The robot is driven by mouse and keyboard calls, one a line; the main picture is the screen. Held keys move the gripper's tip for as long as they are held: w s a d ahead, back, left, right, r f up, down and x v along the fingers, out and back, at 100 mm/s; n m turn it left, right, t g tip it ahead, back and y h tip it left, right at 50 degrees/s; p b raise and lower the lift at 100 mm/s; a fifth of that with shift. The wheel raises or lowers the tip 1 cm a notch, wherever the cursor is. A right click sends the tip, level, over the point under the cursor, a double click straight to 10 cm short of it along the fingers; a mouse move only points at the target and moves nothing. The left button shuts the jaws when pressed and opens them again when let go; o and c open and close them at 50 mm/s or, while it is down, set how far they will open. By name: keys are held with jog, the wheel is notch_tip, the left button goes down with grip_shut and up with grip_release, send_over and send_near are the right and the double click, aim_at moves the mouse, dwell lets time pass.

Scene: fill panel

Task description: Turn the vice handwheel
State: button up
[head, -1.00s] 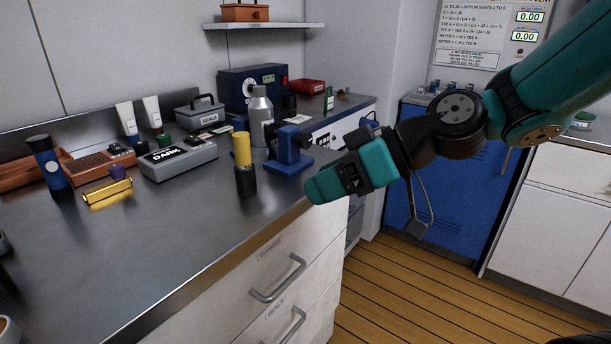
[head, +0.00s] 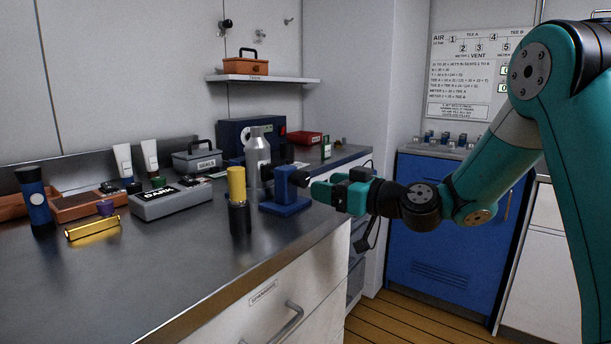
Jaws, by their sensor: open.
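The blue vice (head: 285,200) stands near the right edge of the metal bench. Dark parts show at its top, on the side towards my gripper; I cannot clearly tell which is the handwheel. My teal gripper (head: 316,189) points left at the vice's right side, at about the height of its upper part. Its jaws are open and hold nothing visible. I cannot tell whether the fingertips touch the vice.
A yellow-topped black cylinder (head: 237,200) and a silver bottle (head: 258,158) stand close left of the vice. A grey box marked DARK (head: 170,204) lies further left. A blue cabinet (head: 450,230) stands behind my arm.

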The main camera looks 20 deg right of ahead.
aim_at(305, 181)
jog(key=p+x, duration=0.1)
jog(key=x, duration=0.5)
jog(key=shift+w+a, duration=0.2)
jog(key=shift+c, duration=0.2)
jog(key=c, duration=0.9)
jog(key=shift+o, duration=0.2)
jog(key=shift+m, duration=2)
jog(key=o, duration=0.9)
